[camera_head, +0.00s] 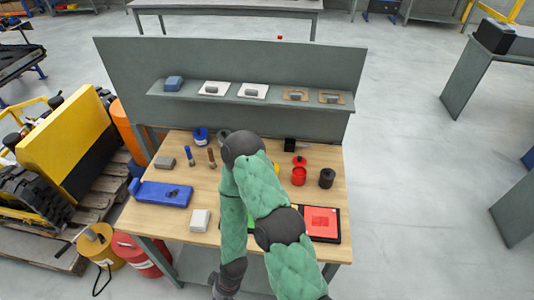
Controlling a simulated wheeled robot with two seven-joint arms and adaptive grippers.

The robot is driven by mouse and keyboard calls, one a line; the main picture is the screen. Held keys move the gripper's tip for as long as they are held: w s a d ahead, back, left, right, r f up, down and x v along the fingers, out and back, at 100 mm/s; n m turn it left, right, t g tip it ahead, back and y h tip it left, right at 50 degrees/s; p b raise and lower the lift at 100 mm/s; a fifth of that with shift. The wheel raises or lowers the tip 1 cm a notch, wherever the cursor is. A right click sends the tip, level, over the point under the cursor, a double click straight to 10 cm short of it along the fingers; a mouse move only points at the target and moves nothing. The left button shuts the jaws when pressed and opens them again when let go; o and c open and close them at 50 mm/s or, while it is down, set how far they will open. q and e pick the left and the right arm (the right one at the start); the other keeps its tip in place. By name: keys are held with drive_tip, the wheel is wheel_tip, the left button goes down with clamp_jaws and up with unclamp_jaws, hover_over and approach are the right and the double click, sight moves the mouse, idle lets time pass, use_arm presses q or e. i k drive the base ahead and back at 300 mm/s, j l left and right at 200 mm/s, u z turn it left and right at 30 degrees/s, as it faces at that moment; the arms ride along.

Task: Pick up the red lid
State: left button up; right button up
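A red lid (299,161) with a small knob shows at the right part of the wooden table, at the top of a red pot (298,177). I cannot tell whether it rests on the pot or just behind it. One green arm of mine, with dark joints, rises from the bottom edge and folds over the table's middle, left of the red pot. Its dark end, which seems to be my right gripper (222,287), hangs low near the bottom edge, far from the lid. Its fingers cannot be made out. My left gripper is not in view.
The wooden table (226,171) holds a black pot (327,178), a blue pot (201,135), a blue case (162,193), a white block (200,220) and a black-framed red tray (322,222). A grey shelf (225,99) stands behind. My arm hides the table's middle.

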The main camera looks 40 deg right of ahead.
sight(298, 161)
drive_tip(key=k+l+u, duration=0.35)
drive_tip(key=k+l, duration=0.45)
drive_tip(key=k+l+u, duration=0.35)
drive_tip(key=k+l, duration=0.45)
drive_tip(key=k, duration=0.1)
